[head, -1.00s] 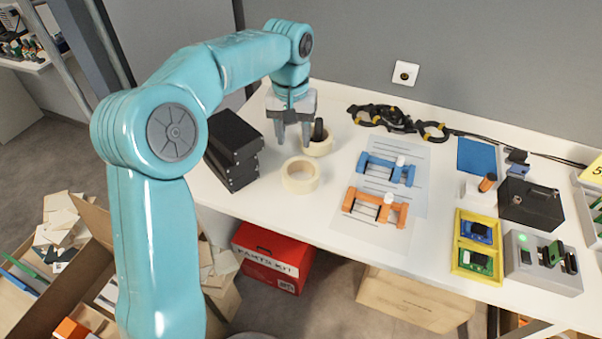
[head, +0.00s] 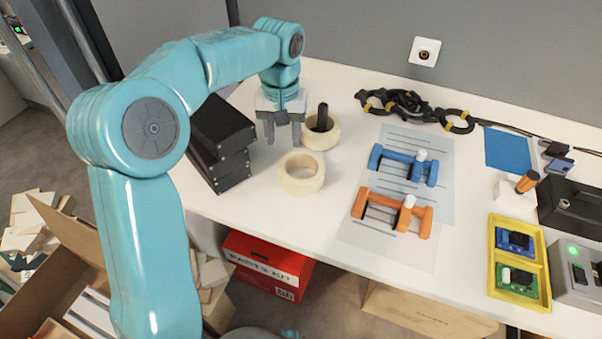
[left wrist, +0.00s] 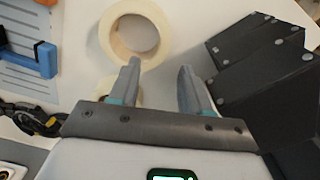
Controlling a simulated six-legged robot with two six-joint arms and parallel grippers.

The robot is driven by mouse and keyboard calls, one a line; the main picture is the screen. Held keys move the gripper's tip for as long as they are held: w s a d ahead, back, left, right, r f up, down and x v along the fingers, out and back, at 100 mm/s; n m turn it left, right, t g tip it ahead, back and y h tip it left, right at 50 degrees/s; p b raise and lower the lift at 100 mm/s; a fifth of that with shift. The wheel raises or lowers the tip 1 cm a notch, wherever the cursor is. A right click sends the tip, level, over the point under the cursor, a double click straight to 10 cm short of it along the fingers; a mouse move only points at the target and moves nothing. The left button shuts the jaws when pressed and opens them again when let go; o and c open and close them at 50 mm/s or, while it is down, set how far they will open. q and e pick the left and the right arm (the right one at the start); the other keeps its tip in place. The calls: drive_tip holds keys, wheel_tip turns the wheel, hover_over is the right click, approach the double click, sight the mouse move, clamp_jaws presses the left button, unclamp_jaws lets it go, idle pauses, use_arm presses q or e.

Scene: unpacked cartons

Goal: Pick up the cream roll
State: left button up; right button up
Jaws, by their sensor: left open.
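Two cream rolls of tape lie on the white table. The nearer cream roll (head: 301,190) lies flat and empty, in front of and slightly right of my left gripper (head: 283,143). The farther cream roll (head: 331,140) has a black upright object (head: 322,117) at its middle and lies right of the gripper. My left gripper is open and empty, fingers pointing down. In the left wrist view one cream roll (left wrist: 165,32) lies beyond the open fingers (left wrist: 158,66); the other is partly hidden behind a finger. My right gripper is not in view.
Black boxes (head: 222,150) stand close left of the gripper. Blue (head: 405,165) and orange (head: 385,212) parts lie on sheets to the right. Black-yellow clamps (head: 410,105) lie at the back. A yellow tray (head: 518,292) sits front right.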

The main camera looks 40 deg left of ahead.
use_arm(q)
hover_over(282, 164)
drive_tip(key=f, duration=0.4)
drive_tip(key=shift+d+f+b, duration=0.15)
drive_tip(key=shift+d+b, duration=0.25)
drive_tip(key=shift+a+f, duration=0.1)
drive_tip(key=shift+f, duration=0.2)
drive_tip(key=f, duration=0.1)
drive_tip(key=f+b, duration=0.1)
drive_tip(key=f, duration=0.2)
drive_tip(key=shift+s+a+f, duration=0.1)
drive_tip(key=shift+a+f, duration=0.2)
drive_tip(key=shift+f, duration=0.35)
drive_tip(key=shift+r, duration=0.1)
drive_tip(key=shift+c, duration=0.8)
clamp_jaws()
